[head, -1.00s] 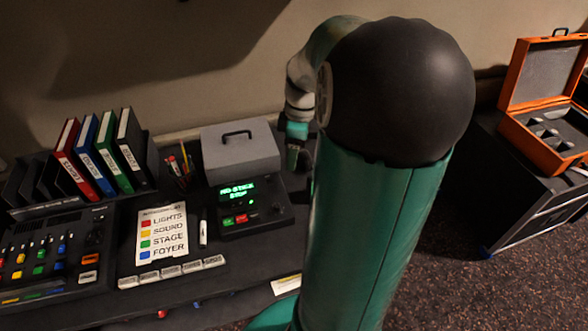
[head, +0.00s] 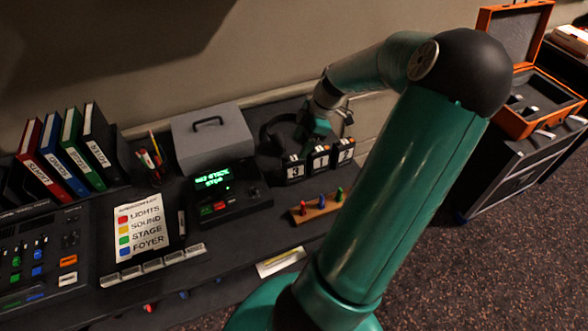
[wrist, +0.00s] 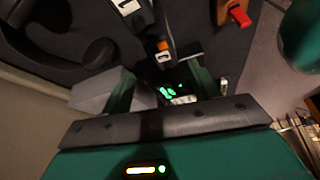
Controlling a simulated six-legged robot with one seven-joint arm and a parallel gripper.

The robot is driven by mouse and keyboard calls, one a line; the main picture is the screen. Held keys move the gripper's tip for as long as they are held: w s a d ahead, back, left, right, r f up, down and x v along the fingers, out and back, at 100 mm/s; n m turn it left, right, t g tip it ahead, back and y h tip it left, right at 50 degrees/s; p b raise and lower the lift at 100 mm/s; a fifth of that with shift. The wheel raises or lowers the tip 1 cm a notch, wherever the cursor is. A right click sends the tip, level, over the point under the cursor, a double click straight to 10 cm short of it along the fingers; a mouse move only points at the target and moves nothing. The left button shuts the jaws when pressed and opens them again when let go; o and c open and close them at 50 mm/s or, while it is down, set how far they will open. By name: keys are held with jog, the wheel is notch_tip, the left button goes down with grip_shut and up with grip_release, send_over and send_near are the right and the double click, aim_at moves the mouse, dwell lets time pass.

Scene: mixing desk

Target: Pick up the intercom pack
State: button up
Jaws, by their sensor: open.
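Small black packs with white number labels stand in a row at the back of the desk in the head view: pack 3 (head: 295,171), pack 1 (head: 320,160) and pack 2 (head: 345,154). I take these for the intercom packs. My gripper (head: 322,128) is above and behind the row, partly hidden by my wrist. In the wrist view my gripper (wrist: 163,88) is open, with green fingers apart and nothing held. A dark pack with an orange top part (wrist: 163,48) lies just beyond the fingertips. Another numbered pack (wrist: 127,6) is cut by the top edge.
Black headphones (head: 278,132) sit left of my gripper, near a grey box (head: 212,138) and a green-lit console (head: 230,200). A wooden rack with coloured pegs (head: 316,208) stands in front of the packs. An open orange case (head: 530,105) is at right.

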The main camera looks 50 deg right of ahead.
aim_at(294, 158)
jog(key=x, duration=0.7)
jog(key=shift+s+a+f, duration=0.1)
jog(key=shift+s, duration=0.25)
grip_shut()
